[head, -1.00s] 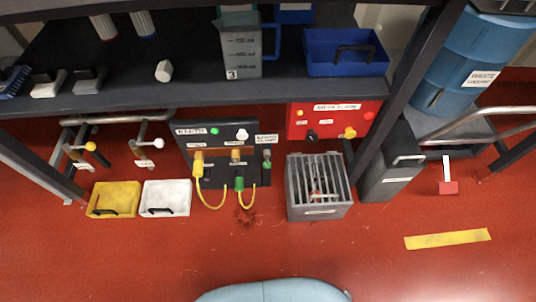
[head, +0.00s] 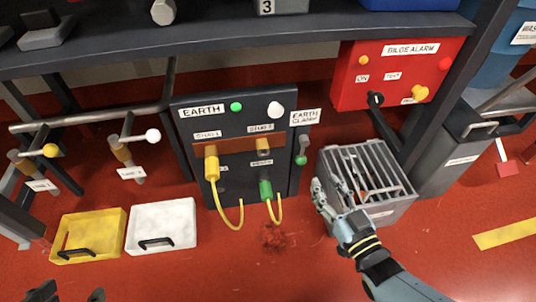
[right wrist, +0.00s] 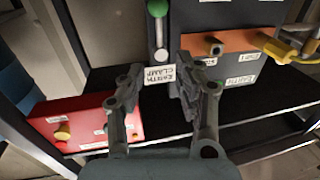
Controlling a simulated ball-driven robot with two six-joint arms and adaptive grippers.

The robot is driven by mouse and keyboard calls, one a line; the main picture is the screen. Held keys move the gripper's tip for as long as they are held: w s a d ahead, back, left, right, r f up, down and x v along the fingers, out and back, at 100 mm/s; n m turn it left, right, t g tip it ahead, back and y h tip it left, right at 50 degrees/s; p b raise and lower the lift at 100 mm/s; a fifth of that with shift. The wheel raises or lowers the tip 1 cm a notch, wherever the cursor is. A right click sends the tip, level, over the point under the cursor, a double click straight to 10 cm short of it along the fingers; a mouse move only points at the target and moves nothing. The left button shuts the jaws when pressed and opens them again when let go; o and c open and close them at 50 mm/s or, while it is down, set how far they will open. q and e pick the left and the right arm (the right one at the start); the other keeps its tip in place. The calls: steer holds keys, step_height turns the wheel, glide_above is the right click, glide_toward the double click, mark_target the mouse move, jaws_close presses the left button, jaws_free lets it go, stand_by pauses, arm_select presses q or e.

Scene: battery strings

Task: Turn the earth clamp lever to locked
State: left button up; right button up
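The earth clamp lever (head: 302,146) is a short grey lever with a green knob at its lower end. It sits at the right edge of the dark earth panel (head: 181,124), under the "EARTH CLAMP" label (head: 305,117). In the right wrist view the picture is inverted, and the lever (right wrist: 160,36) shows beyond the fingertips. My right gripper (head: 325,186) is open and empty, below and right of the lever and apart from it. Its spread fingers (right wrist: 160,82) frame the label in the wrist view. My left gripper (head: 70,294) shows only two separated dark tips at the bottom left.
A grey slatted crate (head: 352,160) stands close beside my right gripper. Yellow (head: 66,232) and white (head: 163,220) trays lie at the left. A green plug (head: 265,189) and yellow cable hang from the panel. The red bilge alarm box (head: 390,75) is above right; a dark shelf overhangs.

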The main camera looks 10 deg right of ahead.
mark_target(303, 151)
steer(key=b+x, duration=0.1)
steer(key=x, duration=0.3)
steer(key=b+x, duration=0.1)
steer(key=x, duration=0.3)
steer(key=shift+w+f, duration=0.2)
arm_select(q)
steer(key=w+r+t, duration=0.1)
steer(key=t, duration=0.1)
steer(key=w+r+t, duration=0.1)
steer(key=r, duration=0.1)
steer(key=w+d+r+t+b, duration=0.1)
steer(key=t, duration=0.1)
steer(key=shift+w+r+m+t+h, duration=0.2)
steer(key=shift+w+m+t+h, duration=0.1)
steer(key=shift+w+m+h, duration=0.1)
arm_select(e)
steer(key=shift+x, duration=1.2)
steer(key=shift+r, duration=0.2)
steer(key=shift+c, duration=0.3)
jaws_close()
